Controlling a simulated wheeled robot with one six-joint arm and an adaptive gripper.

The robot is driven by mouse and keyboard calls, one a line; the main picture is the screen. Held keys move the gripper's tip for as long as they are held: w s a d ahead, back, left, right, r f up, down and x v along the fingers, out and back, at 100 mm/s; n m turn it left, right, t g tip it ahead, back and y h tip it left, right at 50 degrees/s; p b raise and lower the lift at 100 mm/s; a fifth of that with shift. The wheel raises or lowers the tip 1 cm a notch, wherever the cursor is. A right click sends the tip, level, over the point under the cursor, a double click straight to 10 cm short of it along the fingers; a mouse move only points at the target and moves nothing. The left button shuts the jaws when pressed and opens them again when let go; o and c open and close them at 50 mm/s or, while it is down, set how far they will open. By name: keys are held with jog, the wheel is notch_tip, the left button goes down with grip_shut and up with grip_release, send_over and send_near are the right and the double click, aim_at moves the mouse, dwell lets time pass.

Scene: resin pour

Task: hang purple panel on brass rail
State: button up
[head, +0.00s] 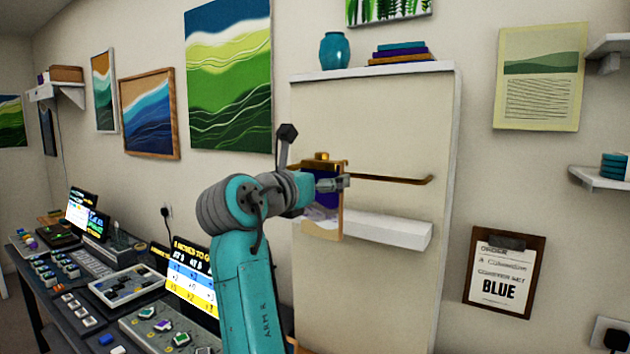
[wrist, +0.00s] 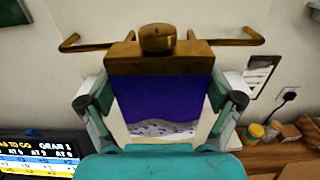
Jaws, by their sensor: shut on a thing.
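The purple panel (wrist: 160,100) fills the middle of the wrist view. It has a brass top bar with a round knob and a pale, speckled lower band. My gripper (wrist: 163,104) is shut on it, with a finger at each side edge. In the head view the panel (head: 322,202) is upright, partly hidden by my gripper (head: 334,184). The brass rail (head: 400,180) runs along the cream board, its right end upturned. In the wrist view the rail (wrist: 215,42) shows on both sides of the panel's top. I cannot tell whether they touch.
A white ledge (head: 390,231) juts out below the rail. A teal vase (head: 334,50) and books (head: 401,52) stand on the board's top shelf. A desk (head: 110,295) with consoles and screens is at the left. A clipboard (head: 504,272) hangs at the right.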

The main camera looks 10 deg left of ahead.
jog(key=x, duration=0.7)
jog(key=shift+w+f, duration=0.25)
jog(key=shift+f, duration=0.05)
jog(key=shift+d, duration=0.15)
jog(key=shift+f, duration=1.4)
dwell(2.6)
jog(key=o, duration=0.8)
jog(key=shift+o, duration=0.2)
